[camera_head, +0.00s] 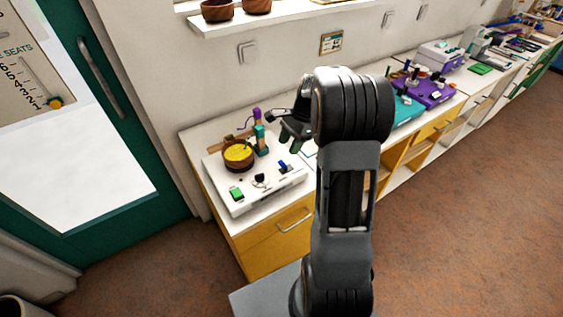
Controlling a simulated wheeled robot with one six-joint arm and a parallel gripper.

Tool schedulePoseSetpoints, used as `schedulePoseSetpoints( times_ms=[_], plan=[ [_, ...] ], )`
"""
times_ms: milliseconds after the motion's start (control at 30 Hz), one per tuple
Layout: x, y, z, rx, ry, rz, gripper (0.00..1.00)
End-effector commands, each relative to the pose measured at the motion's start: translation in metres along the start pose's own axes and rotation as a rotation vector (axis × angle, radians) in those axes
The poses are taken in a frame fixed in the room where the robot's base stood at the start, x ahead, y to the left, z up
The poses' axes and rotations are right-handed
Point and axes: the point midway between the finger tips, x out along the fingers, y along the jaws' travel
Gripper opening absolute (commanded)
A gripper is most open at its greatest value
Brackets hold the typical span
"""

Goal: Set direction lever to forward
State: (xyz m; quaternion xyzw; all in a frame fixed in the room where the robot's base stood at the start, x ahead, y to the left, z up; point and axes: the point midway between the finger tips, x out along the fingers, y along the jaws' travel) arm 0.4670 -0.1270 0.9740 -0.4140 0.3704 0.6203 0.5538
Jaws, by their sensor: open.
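A white board (245,201) lies on the near end of the counter. It carries a blue lever (283,166), a dark knob (260,180) and a green button (237,193). Which of these is the direction lever, and how it is set, I cannot tell at this size. A brown bowl of yellow beads (238,153) sits at the board's back left, with a teal post (260,140) and a purple post (256,116) beside it. My gripper (284,130) is open and appears empty, above the board's back right, behind the blue lever in the picture. My arm hides the counter to the right.
The white-topped counter has yellow drawers (275,243) and runs to the back right. A teal board (405,112) and a purple board (430,92) stand farther along it. A shelf with wooden bowls (217,10) hangs above. A green door (100,110) is at left; brown floor lies open at right.

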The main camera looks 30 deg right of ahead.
Motion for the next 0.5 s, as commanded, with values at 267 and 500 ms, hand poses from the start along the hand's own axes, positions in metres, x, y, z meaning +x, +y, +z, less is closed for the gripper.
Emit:
schedulePoseSetpoints(
  times_ms=[267, 500],
  plan=[
    [0.050, 0.001, 0.001, -0.001, -0.001, 0.004, 0.49],
    [0.072, 0.000, 0.000, -0.001, -0.001, 0.001, 0.49]
  ],
)
